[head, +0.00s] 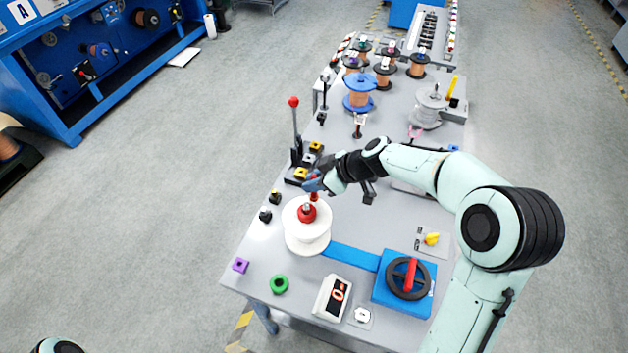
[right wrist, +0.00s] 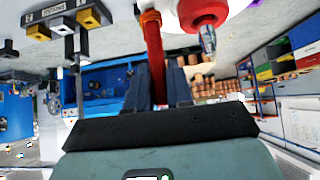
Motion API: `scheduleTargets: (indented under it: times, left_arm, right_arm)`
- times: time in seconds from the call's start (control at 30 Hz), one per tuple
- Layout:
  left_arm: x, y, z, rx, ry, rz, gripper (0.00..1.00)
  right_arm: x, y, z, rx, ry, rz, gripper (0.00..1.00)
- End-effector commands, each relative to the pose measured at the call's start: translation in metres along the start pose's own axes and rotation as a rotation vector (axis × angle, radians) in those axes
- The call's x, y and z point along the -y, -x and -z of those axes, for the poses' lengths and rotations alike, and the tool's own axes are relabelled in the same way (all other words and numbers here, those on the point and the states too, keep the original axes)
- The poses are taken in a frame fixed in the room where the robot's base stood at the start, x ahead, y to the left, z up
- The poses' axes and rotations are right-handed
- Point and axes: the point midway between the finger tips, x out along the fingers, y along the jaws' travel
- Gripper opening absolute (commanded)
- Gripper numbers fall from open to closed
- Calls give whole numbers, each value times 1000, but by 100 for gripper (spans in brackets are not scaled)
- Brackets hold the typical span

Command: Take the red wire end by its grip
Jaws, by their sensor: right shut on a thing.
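My right gripper (head: 315,184) reaches in from the right, just above the white spool (head: 305,240) with the red hub (head: 307,212). It is shut on the red grip of the wire end (head: 314,196). In the right wrist view the red grip (right wrist: 153,45) runs between the two dark fingers of the right gripper (right wrist: 157,78), with an orange-red top end. The red hub (right wrist: 203,12) shows beside it, apart from the fingers. The wire itself is not clear. My left gripper is out of view.
A lever with a red ball (head: 293,102) stands left of my right gripper. A blue box with a black wheel and red handle (head: 408,278) is at the front right, near a display (head: 332,297). A blue spool (head: 359,92) and several copper spools stand farther back.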

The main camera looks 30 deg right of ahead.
Motion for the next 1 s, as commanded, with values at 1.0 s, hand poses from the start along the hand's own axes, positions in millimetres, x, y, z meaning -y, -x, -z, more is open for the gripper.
scheduleTargets:
  times: [1.0]
  left_arm:
    - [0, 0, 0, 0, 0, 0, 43]
  right_arm:
    - [0, 10, 10, 0, 1, 0, 0]
